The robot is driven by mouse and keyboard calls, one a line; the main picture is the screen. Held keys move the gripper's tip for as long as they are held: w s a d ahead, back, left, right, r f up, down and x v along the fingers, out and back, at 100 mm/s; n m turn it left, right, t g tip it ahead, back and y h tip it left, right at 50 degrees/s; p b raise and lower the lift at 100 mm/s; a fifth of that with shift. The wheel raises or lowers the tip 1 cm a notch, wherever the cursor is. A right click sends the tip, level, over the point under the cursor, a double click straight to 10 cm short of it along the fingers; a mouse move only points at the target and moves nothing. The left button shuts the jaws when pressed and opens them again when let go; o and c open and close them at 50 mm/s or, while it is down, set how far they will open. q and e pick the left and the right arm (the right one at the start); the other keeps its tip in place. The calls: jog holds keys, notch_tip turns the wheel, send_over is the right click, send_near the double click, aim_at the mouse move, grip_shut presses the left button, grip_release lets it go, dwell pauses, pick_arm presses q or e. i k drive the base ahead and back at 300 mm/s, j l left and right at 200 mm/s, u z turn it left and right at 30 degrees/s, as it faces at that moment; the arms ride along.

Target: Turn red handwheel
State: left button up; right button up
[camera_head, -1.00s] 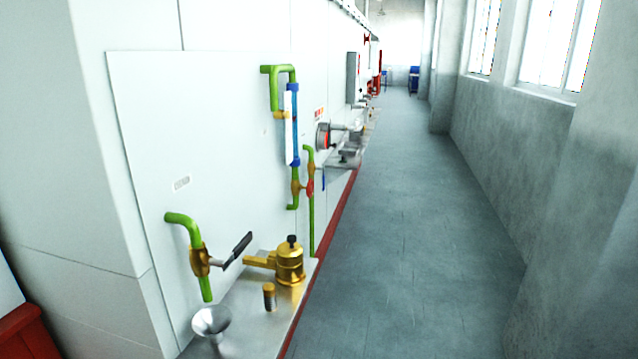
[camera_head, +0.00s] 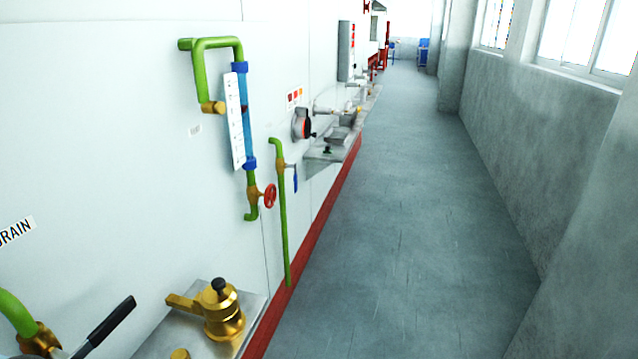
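A small red handwheel (camera_head: 270,195) sits on a brass valve at the lower end of a green and blue sight-gauge pipe (camera_head: 242,120) on the white wall, left of the middle of the head view. It stands out from the wall, just left of a thin vertical green pipe. Neither of my grippers shows in the head view. Nothing touches the handwheel, and nothing hides it.
A green pipe with a blue-levered valve (camera_head: 293,178) stands right of the handwheel. A brass fitting (camera_head: 222,312) sits on a metal shelf below. A black-handled valve (camera_head: 105,325) juts out at lower left. The grey floor (camera_head: 400,230) is clear along the corridor.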

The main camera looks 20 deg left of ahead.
aim_at(268, 195)
jog(key=i+l+u, duration=0.1)
jog(key=i, duration=0.55)
jog(key=i+l, duration=0.15)
jog(key=i, duration=0.55)
jog(key=i+l+u, duration=0.1)
jog(key=i+u, duration=0.3)
jog(key=i+l+u, duration=0.15)
jog(key=u, duration=0.3)
jog(key=i+l+u, duration=0.6)
jog(key=l+u, duration=0.2)
jog(key=i+l+u, duration=0.2)
jog(key=l+u, duration=0.25)
jog(key=j, duration=0.1)
